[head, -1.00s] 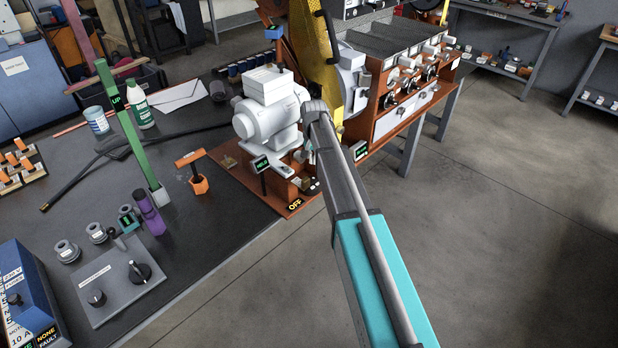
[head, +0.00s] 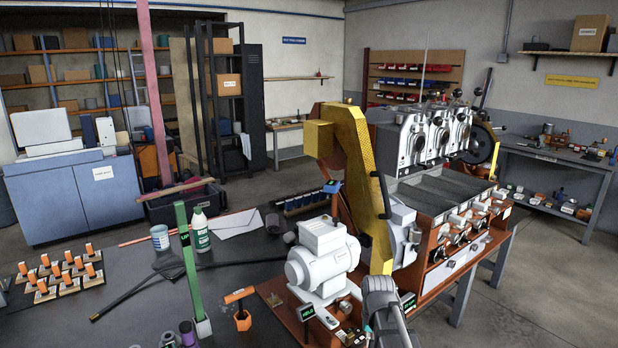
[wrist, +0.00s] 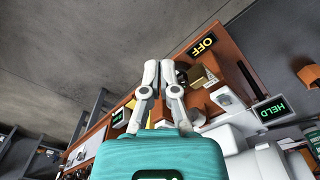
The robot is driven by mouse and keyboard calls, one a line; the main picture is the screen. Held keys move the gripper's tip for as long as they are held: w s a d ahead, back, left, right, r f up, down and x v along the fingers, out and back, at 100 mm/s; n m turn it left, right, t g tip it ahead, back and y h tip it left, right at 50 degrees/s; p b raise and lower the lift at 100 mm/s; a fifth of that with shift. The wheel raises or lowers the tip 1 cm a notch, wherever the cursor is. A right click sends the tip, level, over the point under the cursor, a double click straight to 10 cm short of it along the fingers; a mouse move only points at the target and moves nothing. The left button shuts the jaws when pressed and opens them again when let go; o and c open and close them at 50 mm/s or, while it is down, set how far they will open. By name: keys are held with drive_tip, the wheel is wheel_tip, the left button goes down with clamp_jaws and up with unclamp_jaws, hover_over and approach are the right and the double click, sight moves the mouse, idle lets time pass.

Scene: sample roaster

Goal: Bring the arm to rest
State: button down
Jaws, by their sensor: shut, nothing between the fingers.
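My gripper (wrist: 158,78) shows in the wrist view with its two pale fingers close together and nothing between them. I cannot tell from this view whether the fingertips touch anything. In the head view a grey part of my arm (head: 384,305) rises from the bottom edge, in front of the roaster; the gripper cannot be made out there.
A white motor (head: 322,258) and the HELD sign (head: 307,313) are left of my arm; the sign also shows in the wrist view (wrist: 272,109). The yellow guard (head: 362,165) stands behind. Floor at the right (head: 545,290) is clear.

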drive_tip(key=s+r+n+p, duration=0.1)
drive_tip(key=s+r+p, duration=0.2)
drive_tip(key=s, duration=0.7)
drive_tip(key=shift+s+r+n, duration=0.25)
drive_tip(key=shift+r+n, duration=0.15)
drive_tip(key=shift+r, duration=0.2)
drive_tip(key=shift+a, duration=0.15)
